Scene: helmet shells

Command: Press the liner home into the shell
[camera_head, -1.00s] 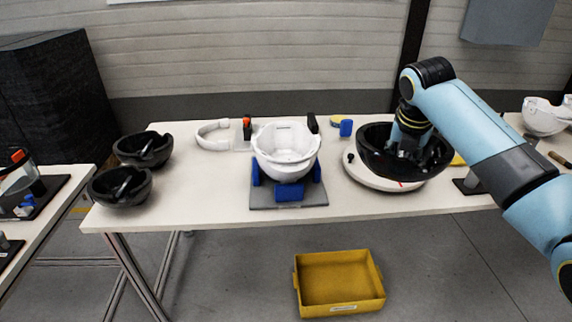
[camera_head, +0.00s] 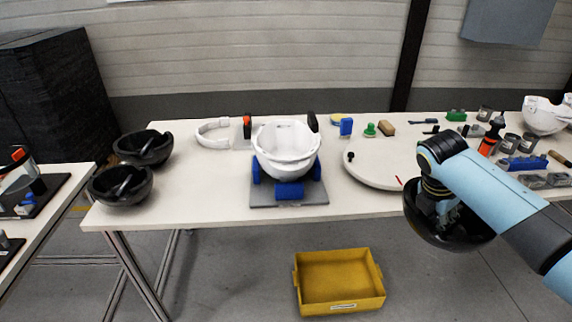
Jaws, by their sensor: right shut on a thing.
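A white helmet shell (camera_head: 285,163) sits open side up in a fixture with blue blocks (camera_head: 289,191) on a grey base, in the middle of the table. My right gripper (camera_head: 441,213) is shut on a black bowl-shaped liner (camera_head: 428,232) and holds it off the table's front edge, right of the shell and apart from it. The fingers are inside the liner and partly hidden by my arm. Two more black liners, one at the front (camera_head: 120,186) and one behind (camera_head: 143,148), lie on the table's left end. My left gripper is not in view.
A white curved part (camera_head: 211,133) lies behind left. A yellow bin (camera_head: 339,283) is on the floor. Small tools and cans (camera_head: 511,145) crowd the table's right end.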

